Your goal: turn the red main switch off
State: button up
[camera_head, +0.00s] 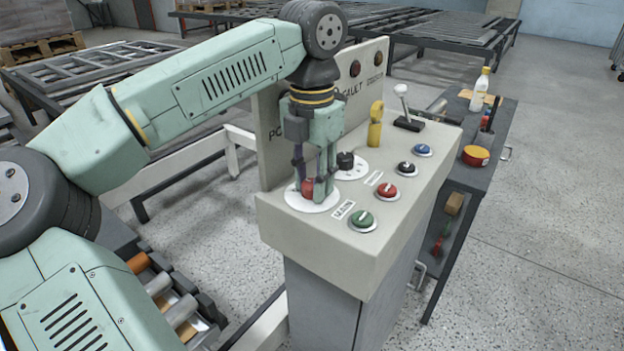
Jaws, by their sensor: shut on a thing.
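The red main switch (308,187) is a red knob on a white round plate (300,203) at the near left of the control panel's top (405,200). My gripper (314,190) points down over it, its fingers around the red knob and shut on it. The fingers hide part of the knob, and I cannot read its position marks.
A black knob (345,160) on another white plate sits just behind. A yellow key-like piece (375,125) and a white-topped lever (403,100) stand farther back. A workbench (490,150) adjoins the right.

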dwell(0.3)
jog(key=o, duration=1.2)
jog(key=shift+c, duration=0.2)
notch_tip(320, 180, up, 12)
